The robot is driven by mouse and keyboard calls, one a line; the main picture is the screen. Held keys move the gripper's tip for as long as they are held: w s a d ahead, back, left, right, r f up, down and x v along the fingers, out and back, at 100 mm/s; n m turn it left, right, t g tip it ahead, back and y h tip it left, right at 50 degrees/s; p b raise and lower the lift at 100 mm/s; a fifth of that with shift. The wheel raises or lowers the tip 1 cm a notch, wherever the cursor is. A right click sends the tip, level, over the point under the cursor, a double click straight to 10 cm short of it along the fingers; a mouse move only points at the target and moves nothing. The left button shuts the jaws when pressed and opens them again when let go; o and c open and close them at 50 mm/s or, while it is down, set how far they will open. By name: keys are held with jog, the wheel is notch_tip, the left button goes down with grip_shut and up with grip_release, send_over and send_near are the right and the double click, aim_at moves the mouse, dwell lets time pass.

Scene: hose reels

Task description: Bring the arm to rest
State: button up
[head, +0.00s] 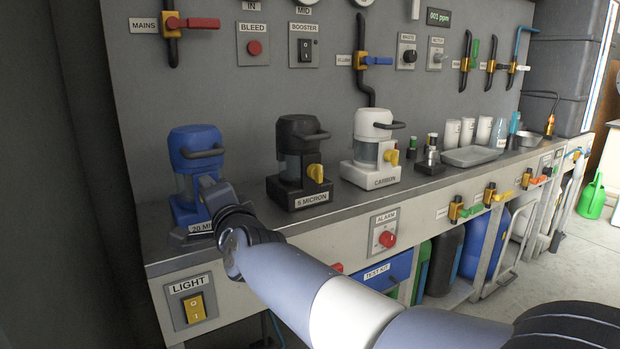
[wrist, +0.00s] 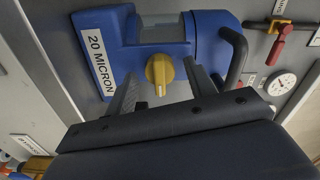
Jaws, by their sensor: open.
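My gripper (head: 212,200) is at the left end of the bench, in front of the blue 20 MICRON filter unit (head: 196,142), and partly hides its base and label. In the wrist view, my gripper (wrist: 162,75) is open, with its two fingers apart. The unit's yellow knob (wrist: 159,73) shows between the fingers, with a visible gap on each side. How far the fingertips are from the unit in depth I cannot tell. Nothing is held. My arm reaches in from the lower right of the head view.
The black 5 MICRON unit (head: 298,160) and white CARBON unit (head: 374,150) stand to the right. The LIGHT switch (head: 194,306) and ALARM button (head: 387,239) are on the bench front. A wall panel (head: 230,90) with valves rises behind. Open floor (head: 590,260) lies at right.

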jog(key=p+v, duration=0.2)
jog(key=v, duration=0.9)
jog(key=b+x, duration=0.1)
jog(key=x, duration=1)
jog(key=shift+w+b, duration=0.1)
jog(key=shift+b, duration=0.25)
jog(key=shift+r+n+p, duration=0.3)
jog(key=shift+n+p, duration=0.85)
jog(key=shift+n, duration=0.05)
jog(key=n+p, duration=0.6)
jog(key=shift+n+p, duration=0.3)
jog(key=shift+n, duration=0.1)
jog(key=n+p, duration=0.6)
jog(key=shift+n+p, duration=0.3)
jog(key=shift+p, duration=0.05)
jog(key=shift+f+n+p, duration=0.2)
jog(key=shift+n+p, duration=0.8)
jog(key=shift+n, duration=0.1)
